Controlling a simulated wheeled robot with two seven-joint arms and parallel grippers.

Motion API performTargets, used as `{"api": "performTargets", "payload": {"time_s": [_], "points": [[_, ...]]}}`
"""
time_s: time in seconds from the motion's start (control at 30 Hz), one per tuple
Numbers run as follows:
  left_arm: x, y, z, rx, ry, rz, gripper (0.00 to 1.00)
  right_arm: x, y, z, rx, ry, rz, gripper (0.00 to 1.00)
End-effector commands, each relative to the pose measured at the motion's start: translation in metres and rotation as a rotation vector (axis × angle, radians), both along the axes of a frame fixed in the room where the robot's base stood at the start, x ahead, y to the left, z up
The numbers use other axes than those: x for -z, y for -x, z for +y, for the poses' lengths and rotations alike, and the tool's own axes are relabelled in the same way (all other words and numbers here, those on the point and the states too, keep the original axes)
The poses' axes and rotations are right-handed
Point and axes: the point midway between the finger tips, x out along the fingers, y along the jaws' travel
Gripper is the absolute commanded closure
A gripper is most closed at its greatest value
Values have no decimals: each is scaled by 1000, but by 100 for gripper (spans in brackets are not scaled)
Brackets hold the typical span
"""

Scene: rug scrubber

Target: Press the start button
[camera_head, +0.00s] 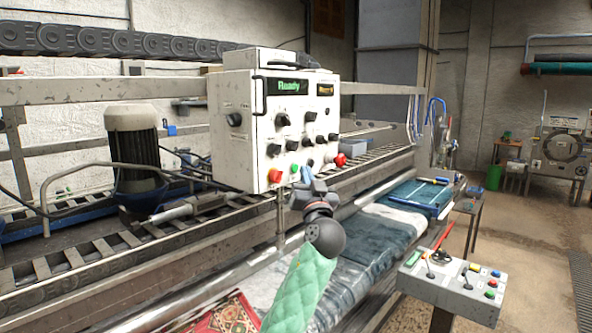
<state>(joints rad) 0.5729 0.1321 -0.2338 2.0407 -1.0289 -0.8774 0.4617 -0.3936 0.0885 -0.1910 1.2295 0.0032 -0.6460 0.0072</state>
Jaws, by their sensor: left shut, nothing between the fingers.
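A white control box (236,125) hangs over the machine and its green display reads "Ready" (289,87). Its front carries black knobs, a red button (274,175), a small green button (294,169) and another red button (340,160). No start label is legible; the green button is the likely start button. My left gripper (305,177) is shut and empty, pointing up just to the right of the green button in the picture. Whether it touches the panel cannot be told. It covers part of the box's lower edge. My right gripper is not in view.
A second grey control panel (452,283) with levers and coloured buttons stands at lower right. Rugs (365,240) lie on the machine bed below my left arm. Open floor (535,230) lies at right.

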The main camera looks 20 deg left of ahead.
Motion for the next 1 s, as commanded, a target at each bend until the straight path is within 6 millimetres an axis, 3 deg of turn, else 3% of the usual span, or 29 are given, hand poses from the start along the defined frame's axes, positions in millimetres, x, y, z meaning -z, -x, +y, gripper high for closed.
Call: {"api": "performTargets", "payload": {"time_s": [1.0], "points": [[1,-2,6,0,1,0,100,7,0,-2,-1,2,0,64]]}}
